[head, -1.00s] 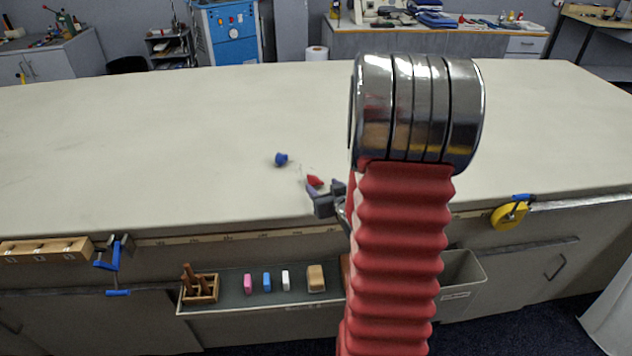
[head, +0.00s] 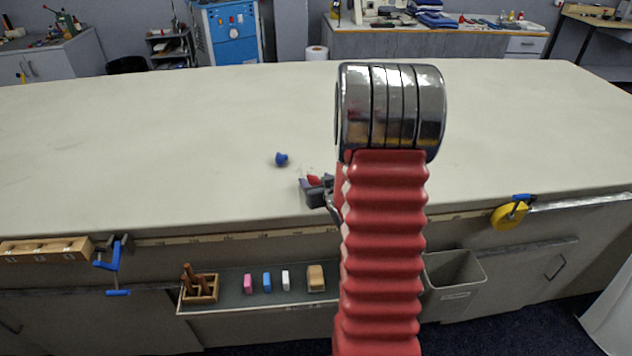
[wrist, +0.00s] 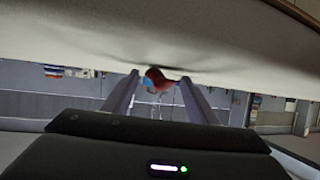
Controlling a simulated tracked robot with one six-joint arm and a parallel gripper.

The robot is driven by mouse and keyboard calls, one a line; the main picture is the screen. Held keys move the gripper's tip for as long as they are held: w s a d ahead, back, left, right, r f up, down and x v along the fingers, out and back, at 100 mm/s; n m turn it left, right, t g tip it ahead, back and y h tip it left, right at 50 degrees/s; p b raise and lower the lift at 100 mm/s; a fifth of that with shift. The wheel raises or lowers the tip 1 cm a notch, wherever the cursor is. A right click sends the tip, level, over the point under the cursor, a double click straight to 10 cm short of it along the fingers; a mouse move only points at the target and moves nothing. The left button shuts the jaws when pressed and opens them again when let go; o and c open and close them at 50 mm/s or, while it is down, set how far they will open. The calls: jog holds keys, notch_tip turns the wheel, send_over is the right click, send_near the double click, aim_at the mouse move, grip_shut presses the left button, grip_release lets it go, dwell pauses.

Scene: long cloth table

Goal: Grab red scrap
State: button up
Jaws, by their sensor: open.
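The red scrap (head: 313,180) lies on the pale cloth table (head: 180,130), left of my arm in the head view. My gripper (head: 313,183) is low at the table beside it, partly hidden by my arm. In the wrist view the red scrap (wrist: 158,80) shows between the two spread fingers of my gripper (wrist: 157,82), near their tips. The jaws are open. I cannot tell whether a finger touches the scrap. A blue scrap (head: 281,159) lies on the table, a little farther back and left of the red one.
A shelf (head: 235,290) on the table's front holds chalks and a wooden holder (head: 200,287). A grey bin (head: 453,282), a blue clamp (head: 112,262) and a yellow tape (head: 509,215) are along the front. The tabletop around the scraps is clear.

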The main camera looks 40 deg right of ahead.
aim_at(316, 178)
jog(key=shift+w+d+f, duration=0.2)
jog(key=shift+w, duration=0.2)
jog(key=c, duration=1.1)
jog(key=shift+r, duration=0.1)
jog(key=shift+r, duration=4.95)
